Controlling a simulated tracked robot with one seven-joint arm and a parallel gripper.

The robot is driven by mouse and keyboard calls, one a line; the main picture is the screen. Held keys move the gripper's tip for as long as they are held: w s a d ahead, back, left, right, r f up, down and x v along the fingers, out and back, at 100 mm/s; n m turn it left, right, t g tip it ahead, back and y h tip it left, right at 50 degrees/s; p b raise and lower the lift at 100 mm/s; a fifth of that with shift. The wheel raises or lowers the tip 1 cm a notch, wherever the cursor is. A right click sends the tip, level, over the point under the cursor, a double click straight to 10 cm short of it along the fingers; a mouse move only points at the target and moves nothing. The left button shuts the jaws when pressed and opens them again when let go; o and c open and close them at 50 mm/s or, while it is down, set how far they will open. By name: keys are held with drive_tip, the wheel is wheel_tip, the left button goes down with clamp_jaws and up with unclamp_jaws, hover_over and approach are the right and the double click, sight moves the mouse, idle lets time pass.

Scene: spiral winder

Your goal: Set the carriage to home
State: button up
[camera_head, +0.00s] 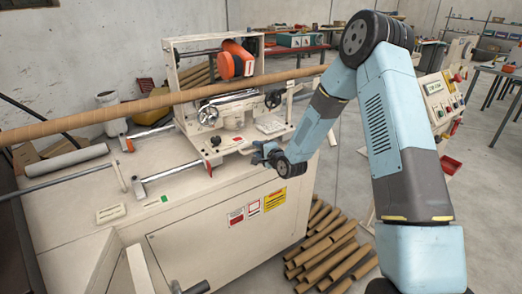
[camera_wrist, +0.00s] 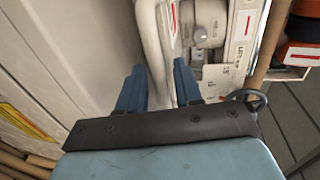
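The carriage (camera_head: 192,125) is a cream upright frame on rails across the machine bed, with an orange motor unit (camera_head: 236,60) at its top. A red pointer (camera_head: 209,170) shows at its lower front, and a green mark (camera_head: 165,198) lies on the bed to the left of it. My gripper (camera_head: 262,153) is at the right front of the carriage, near its base. In the wrist view my gripper (camera_wrist: 160,82) has its two blue fingers apart, with a cream machine part (camera_wrist: 152,35) showing beyond and between them. I cannot tell whether they touch it.
A long cardboard tube (camera_head: 80,120) runs through the carriage. Several cut tubes (camera_head: 325,245) lie on the floor to the right of the machine. A control panel (camera_head: 438,95) stands at the right. The bed's front left is mostly clear.

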clamp_jaws()
idle(0.5)
